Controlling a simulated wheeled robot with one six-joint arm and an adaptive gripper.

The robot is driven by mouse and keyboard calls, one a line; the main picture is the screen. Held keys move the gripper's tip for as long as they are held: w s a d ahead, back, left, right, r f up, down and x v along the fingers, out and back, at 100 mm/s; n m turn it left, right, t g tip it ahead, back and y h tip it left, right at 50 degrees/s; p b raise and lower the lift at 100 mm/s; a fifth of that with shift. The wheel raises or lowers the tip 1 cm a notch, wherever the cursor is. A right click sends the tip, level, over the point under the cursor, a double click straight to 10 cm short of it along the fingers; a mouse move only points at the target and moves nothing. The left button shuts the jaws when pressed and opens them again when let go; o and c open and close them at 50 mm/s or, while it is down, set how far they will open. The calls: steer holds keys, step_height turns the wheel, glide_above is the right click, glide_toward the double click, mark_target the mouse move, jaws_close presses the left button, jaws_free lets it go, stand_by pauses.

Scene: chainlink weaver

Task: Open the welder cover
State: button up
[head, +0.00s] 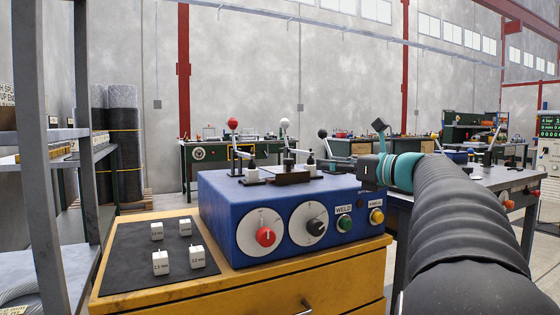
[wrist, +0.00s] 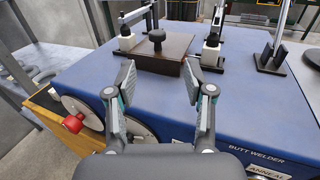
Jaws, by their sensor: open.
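The butt welder is a blue box (head: 225,205) on a wooden cabinet. Its cover, a dark brown plate (head: 290,178) with a black knob (head: 289,160), lies flat on top between two upright clamps. In the wrist view the cover (wrist: 172,62) and knob (wrist: 157,36) are ahead of my gripper (wrist: 159,72). The fingers are spread apart and empty, over the blue top short of the cover's near edge. They appear apart from the knob. In the head view my gripper (head: 376,158) shows at the welder's right side, partly hidden by my arm.
Levers with red (head: 232,122), white (head: 285,122) and black (head: 322,133) balls rise around the welder top. Red (head: 265,237) and black (head: 315,227) dials are on its front. A mat (head: 125,275) with several white blocks lies left. A metal shelf (head: 45,190) stands far left.

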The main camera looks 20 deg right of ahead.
mark_target(292, 160)
steer(key=x, duration=1.3)
steer(key=shift+a, duration=0.3)
jaws_close()
